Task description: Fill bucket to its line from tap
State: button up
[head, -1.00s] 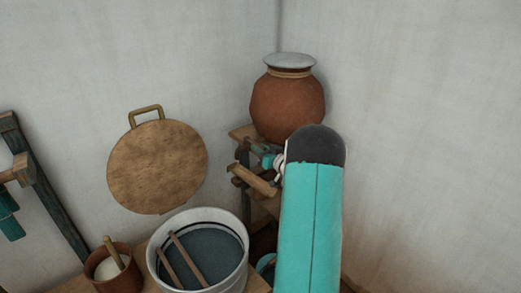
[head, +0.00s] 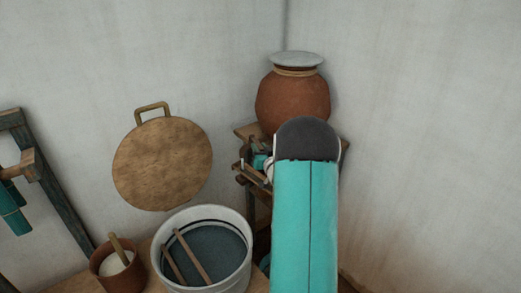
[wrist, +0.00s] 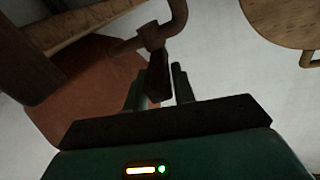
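A brown clay pot (head: 292,103) with a pale lid stands on a wooden stand in the corner in the head view. In the wrist view, the pot's clay side (wrist: 90,75) fills the left. A bent tap (wrist: 152,38) comes from it, with a dark handle piece (wrist: 158,75). My gripper (wrist: 158,88) is open, its two fingers spread on either side of that piece; a gap shows at the right finger. I cannot tell whether the left touches. My arm hides most of the gripper in the head view. A small blue-rimmed vessel (head: 264,262), possibly the bucket, is mostly hidden below; its line and level cannot be seen.
A large white tub (head: 244,262) of dark liquid with two sticks stands left of my arm. A small clay pot (head: 101,262) is beside it. A round wooden board (head: 162,165) is against the wall. The wooden stand (head: 246,131) is close to my gripper.

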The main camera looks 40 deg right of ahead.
jog(key=o, duration=0.3)
jog(key=shift+s, duration=0.15)
jog(key=v, duration=1.3)
jog(key=shift+s+a, duration=0.2)
jog(key=shift+s, duration=0.1)
